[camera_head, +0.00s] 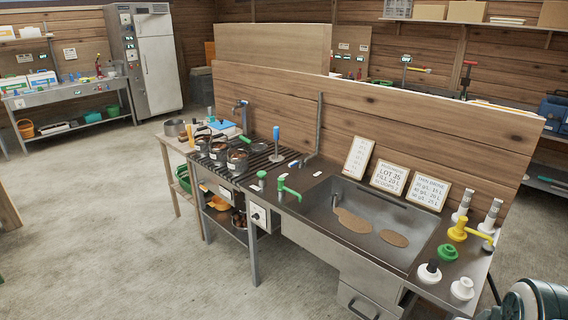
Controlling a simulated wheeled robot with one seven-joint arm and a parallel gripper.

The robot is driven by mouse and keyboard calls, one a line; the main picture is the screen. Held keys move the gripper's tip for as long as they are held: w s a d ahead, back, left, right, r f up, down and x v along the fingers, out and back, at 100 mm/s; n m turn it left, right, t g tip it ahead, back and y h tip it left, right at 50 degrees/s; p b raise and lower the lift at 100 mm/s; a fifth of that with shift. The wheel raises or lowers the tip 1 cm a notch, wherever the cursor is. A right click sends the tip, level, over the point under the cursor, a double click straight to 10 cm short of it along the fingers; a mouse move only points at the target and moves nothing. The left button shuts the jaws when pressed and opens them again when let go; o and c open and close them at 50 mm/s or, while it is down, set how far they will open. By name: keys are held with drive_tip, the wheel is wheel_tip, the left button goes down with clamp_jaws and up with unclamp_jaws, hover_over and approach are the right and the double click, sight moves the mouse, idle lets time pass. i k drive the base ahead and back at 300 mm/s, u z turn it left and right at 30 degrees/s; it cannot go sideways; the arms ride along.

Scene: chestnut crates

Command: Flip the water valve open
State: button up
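A green lever-handled fitting (288,188) stands on the steel counter, left of the sink basin (362,213). A yellow lever-handled fitting (464,231) stands near the counter's right end. Both look like valves; no readable label tells which one is the water valve, and I cannot tell whether either is open or shut. A grey upright pipe (319,125) rises behind the counter, left of the sink. My gripper does not show in this view.
Three signs (390,177) lean behind the sink. Green, black and white knobbed pieces (447,252) crowd the counter's right end. Several pots (237,161) stand on the slatted rack to the left. A wooden partition (400,115) backs the counter. Open concrete floor (120,220) lies in front and left.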

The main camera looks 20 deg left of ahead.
sight(301, 160)
drive_tip(key=u, duration=0.65)
drive_tip(key=i, duration=0.65)
drive_tip(key=u, duration=0.55)
drive_tip(key=i, duration=1.35)
drive_tip(key=u, duration=0.9)
drive_tip(key=i, duration=1.3)
drive_tip(key=z, duration=0.7)
drive_tip(key=i, duration=0.4)
drive_tip(key=z, duration=0.45)
